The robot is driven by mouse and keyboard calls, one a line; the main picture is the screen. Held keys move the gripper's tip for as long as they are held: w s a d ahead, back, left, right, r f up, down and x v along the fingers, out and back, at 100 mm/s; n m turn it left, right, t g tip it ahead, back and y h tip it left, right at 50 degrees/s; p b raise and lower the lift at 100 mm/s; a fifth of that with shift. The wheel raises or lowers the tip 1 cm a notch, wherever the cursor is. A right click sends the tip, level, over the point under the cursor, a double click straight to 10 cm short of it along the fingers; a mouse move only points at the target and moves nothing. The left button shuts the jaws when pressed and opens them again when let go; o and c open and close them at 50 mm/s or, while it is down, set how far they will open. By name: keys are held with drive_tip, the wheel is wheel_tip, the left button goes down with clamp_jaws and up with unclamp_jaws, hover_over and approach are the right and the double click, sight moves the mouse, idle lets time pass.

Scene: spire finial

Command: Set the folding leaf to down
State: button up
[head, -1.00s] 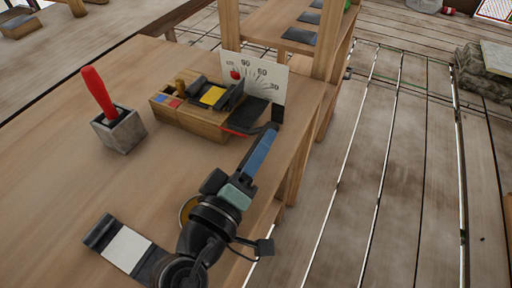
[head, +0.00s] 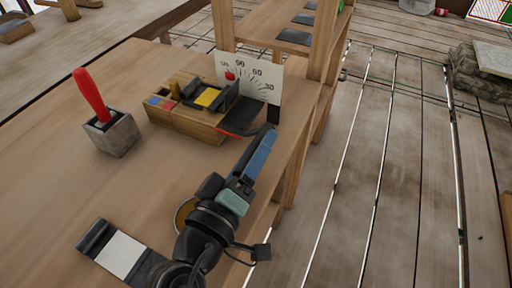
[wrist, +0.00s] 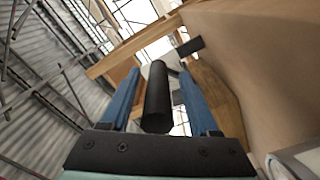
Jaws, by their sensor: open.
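A wooden block device (head: 187,121) stands on the table, with a yellow patch, small coloured squares and a white angle card (head: 262,77) behind it. A black folding leaf (head: 240,118) with a red edge juts from its right side and looks low and nearly flat; its exact angle is hard to tell. My gripper (head: 267,137) is open, just in front and to the right of the leaf. In the wrist view, my gripper (wrist: 159,72) has its blue fingers apart, with a black cylinder (wrist: 158,98) showing between them; I cannot tell what it belongs to.
A red-handled tool (head: 92,96) stands in a grey block (head: 112,135) at left. A black and white plate (head: 121,253) lies at the front. A wooden shelf (head: 318,45) rises behind the card. The table's right edge is close to my gripper; open floor lies beyond.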

drive_tip(key=b+v, duration=0.1)
drive_tip(key=v, duration=1.2)
drive_tip(key=shift+r, duration=0.1)
drive_tip(key=shift+w, duration=0.1)
